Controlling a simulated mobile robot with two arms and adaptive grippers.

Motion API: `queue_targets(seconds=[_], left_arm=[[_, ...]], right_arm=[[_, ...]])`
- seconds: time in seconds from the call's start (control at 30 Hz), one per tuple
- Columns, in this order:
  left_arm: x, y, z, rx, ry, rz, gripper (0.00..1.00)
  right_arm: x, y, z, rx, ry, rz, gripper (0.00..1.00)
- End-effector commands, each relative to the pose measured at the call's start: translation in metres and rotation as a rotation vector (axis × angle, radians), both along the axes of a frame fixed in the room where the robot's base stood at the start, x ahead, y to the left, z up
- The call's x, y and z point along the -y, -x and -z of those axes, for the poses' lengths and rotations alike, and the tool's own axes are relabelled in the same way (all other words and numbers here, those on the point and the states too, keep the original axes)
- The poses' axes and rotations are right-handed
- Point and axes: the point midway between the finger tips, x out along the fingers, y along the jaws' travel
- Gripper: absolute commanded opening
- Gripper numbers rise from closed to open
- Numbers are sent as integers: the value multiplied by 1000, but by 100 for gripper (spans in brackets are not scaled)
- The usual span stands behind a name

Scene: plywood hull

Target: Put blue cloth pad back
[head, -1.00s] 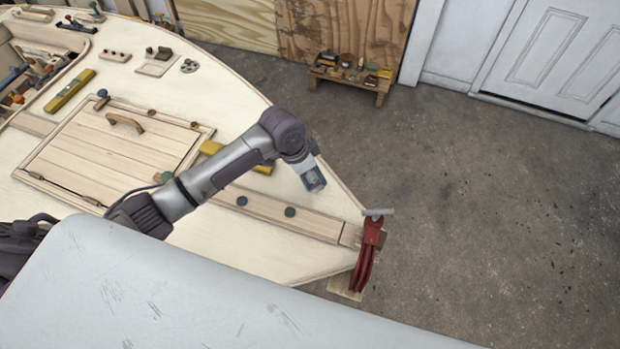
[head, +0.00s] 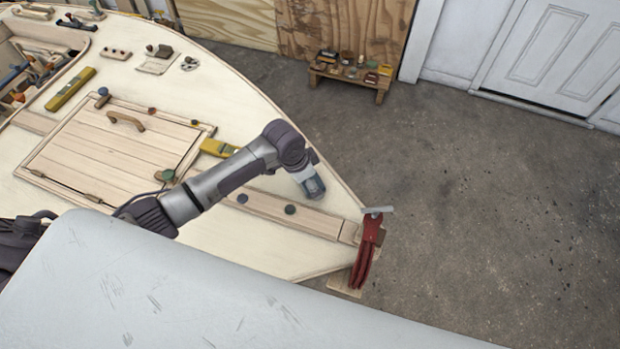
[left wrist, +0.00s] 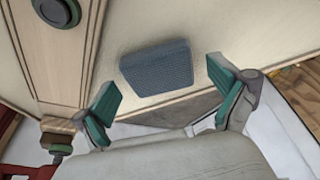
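The blue cloth pad (left wrist: 157,67) lies on the cream plywood deck in the left wrist view, a dark blue, roughly square piece with a woven look. My left gripper (left wrist: 162,84) is open, with one teal-faced finger on each side of the pad and visible gaps between; neither finger touches it. In the head view my left gripper (head: 313,188) points down over the deck near the hull's right edge. It hides most of what is under it, so I cannot make out the pad clearly there. My right gripper is in neither view.
A wooden strip with dark round knobs (head: 290,209) runs along the deck beside the gripper. A red clamp (head: 366,252) grips the bow tip. A hatch (head: 112,152), a yellow block (head: 218,148) and small tools lie further left. A low bench (head: 348,77) stands on the floor.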

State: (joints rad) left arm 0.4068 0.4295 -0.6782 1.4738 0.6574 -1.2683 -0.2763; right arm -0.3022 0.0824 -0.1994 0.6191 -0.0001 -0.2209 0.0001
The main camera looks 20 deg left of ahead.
Motion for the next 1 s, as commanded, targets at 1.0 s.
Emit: queue_targets(seconds=[1.0], left_arm=[[-25,23,-116,1,1,0,97]], right_arm=[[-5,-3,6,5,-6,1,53]])
